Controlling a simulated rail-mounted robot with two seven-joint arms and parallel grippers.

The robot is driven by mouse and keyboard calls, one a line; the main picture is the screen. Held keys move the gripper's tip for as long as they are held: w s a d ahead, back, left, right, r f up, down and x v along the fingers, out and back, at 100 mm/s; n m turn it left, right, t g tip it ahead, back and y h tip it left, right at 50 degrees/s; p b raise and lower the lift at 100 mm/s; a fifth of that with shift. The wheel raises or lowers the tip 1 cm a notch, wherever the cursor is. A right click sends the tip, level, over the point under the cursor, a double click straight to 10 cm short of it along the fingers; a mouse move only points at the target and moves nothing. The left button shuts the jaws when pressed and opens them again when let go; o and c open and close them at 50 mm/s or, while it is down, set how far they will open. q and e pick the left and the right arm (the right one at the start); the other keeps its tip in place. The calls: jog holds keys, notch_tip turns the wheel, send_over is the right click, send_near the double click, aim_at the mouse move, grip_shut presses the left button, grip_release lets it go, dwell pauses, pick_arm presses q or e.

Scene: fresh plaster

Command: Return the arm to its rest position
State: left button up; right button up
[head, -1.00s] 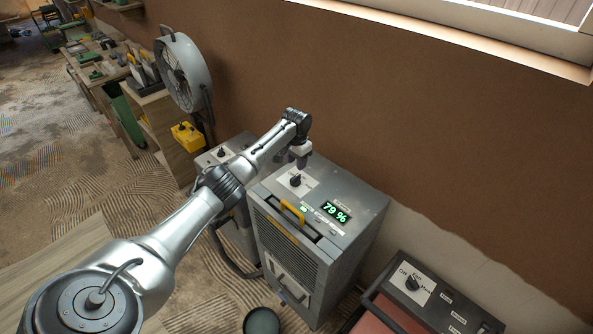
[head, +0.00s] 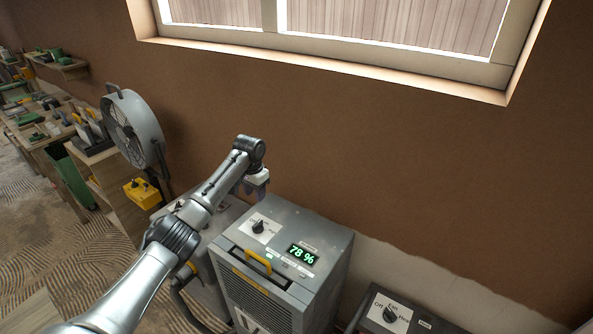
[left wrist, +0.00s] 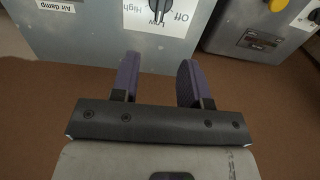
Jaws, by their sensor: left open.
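My left arm reaches in from the lower left in the head view. Its gripper (head: 256,190) hangs above the back left part of the grey dehumidifier, close to the brown wall. In the left wrist view the two purple fingers (left wrist: 157,80) are apart with nothing between them. The dehumidifier (head: 318,240) has a black knob (head: 259,227), a yellow handle and a green display reading 78 %. The knob also shows in the left wrist view (left wrist: 160,8), beyond the fingers and apart from them. My right gripper is not in view.
A second grey machine (head: 222,218) stands left of the dehumidifier. A heater panel with a knob (head: 389,314) is at the lower right. A round fan (head: 133,128) and a yellow box (head: 142,193) stand at the left. The wall (head: 400,150) and window sill lie behind.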

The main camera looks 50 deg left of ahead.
pick_arm(q)
jog(key=w+d+r+m+t+y, duration=0.1)
jog(key=w+d+r+t+y, duration=0.2)
jog(key=r, duration=0.4)
jog(key=w+d+r+m+t+y, duration=0.1)
jog(key=w+d+r+t+y, duration=0.2)
jog(key=r, duration=0.4)
jog(key=s+d+r+m+t+h+p, duration=0.1)
jog(key=s+d+m+t, duration=0.15)
jog(key=d, duration=0.75)
jog(key=s+d+r+m+t+h+p, duration=0.1)
jog(key=d+t+p, duration=0.15)
jog(key=d, duration=0.65)
jog(key=s+d+f+h+p, duration=0.25)
jog(key=s+d+f, duration=0.55)
jog(key=s+d, duration=0.4)
jog(key=s+d+f+g+p, duration=0.1)
jog(key=s+f+g, duration=0.1)
jog(key=s+f, duration=0.2)
jog(key=s+d+f+g+h+p, duration=0.1)
jog(key=s+f+g+p, duration=0.1)
jog(key=s, duration=0.9)
jog(key=s+d+f+g+p, duration=0.2)
jog(key=s+f+g, duration=0.1)
jog(key=s+f, duration=0.4)
jog(key=shift+s+n+h, duration=0.35)
jog(key=shift+s+n, duration=0.1)
jog(key=shift+s, duration=0.1)
